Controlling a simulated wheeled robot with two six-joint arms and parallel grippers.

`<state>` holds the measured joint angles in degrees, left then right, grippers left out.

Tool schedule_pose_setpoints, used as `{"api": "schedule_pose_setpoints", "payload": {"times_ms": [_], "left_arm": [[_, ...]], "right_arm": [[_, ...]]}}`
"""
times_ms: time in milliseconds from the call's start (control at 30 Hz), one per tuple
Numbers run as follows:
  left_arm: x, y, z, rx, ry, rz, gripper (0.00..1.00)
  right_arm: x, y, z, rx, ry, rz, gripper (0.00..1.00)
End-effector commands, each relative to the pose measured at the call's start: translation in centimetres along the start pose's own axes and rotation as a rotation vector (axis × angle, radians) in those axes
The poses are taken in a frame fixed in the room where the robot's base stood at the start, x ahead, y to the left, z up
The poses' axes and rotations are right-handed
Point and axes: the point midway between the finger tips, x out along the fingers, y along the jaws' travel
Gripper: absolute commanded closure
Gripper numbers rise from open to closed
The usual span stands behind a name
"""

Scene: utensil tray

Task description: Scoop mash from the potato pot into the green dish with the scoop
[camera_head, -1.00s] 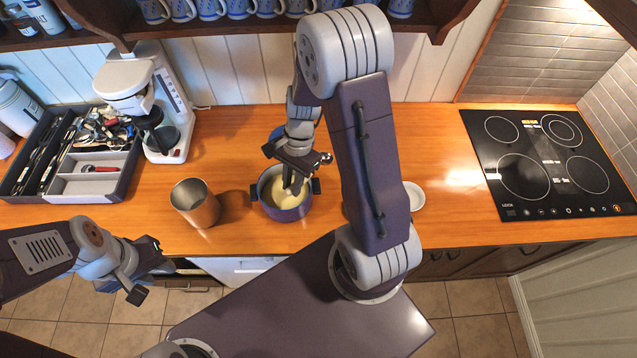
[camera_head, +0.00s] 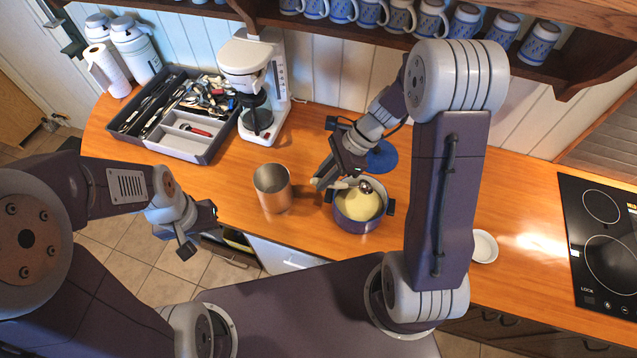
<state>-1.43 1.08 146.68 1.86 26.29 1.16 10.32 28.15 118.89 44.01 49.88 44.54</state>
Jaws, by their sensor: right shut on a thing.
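The potato pot (camera_head: 372,226) is dark blue-purple with two handles and pale yellow mash (camera_head: 357,203) inside. My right gripper (camera_head: 324,181) is at the pot's upper left and is shut on the scoop. The scoop's light handle (camera_head: 343,185) runs right from the fingers. Its small metal head (camera_head: 366,187) appears over the far part of the pot opening; whether it carries mash I cannot tell. My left gripper (camera_head: 200,229) is open and empty, in front of the counter edge, left of the pot. I cannot make out a green dish.
A metal cup (camera_head: 273,189) stands left of the pot. A blue disc (camera_head: 383,157) lies behind it. A small white dish (camera_head: 484,247) is to the right, partly behind my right arm. A coffee maker (camera_head: 262,104), utensil tray (camera_head: 205,155) and cooktop (camera_head: 604,240) also stand on the counter.

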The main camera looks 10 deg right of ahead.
Motion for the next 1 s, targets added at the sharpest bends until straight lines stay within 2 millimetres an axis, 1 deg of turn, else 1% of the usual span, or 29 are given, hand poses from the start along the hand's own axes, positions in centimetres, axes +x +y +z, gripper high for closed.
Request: {"api": "schedule_pose_setpoints", "payload": {"times_ms": [33,233,300,500,700,1000], "left_arm": [[1.4,0.0,0.1,0.000,0.000,0.000,0.64],[3.8,-0.1,0.4,0.000,0.000,0.000,0.64],[4.0,-0.1,0.4,0.000,0.000,0.000,0.64],[5.4,-0.1,0.6,0.000,0.000,0.000,0.64],[6.4,-0.1,0.7,0.000,0.000,0.000,0.64],[6.7,-0.1,0.7,0.000,0.000,0.000,0.64]], "right_arm": [[0.2,-0.1,-0.8,0.004,-0.035,-0.007,1.00],[-1.1,-0.1,-2.5,0.004,-0.231,-0.006,1.00],[-0.6,0.0,-2.6,-0.003,-0.235,-0.001,1.00],[1.5,0.0,-3.8,-0.003,-0.232,0.000,1.00],[2.9,0.0,-4.8,-0.002,-0.232,0.000,1.00],[3.4,0.0,-5.1,-0.003,-0.231,0.000,1.00]]}}
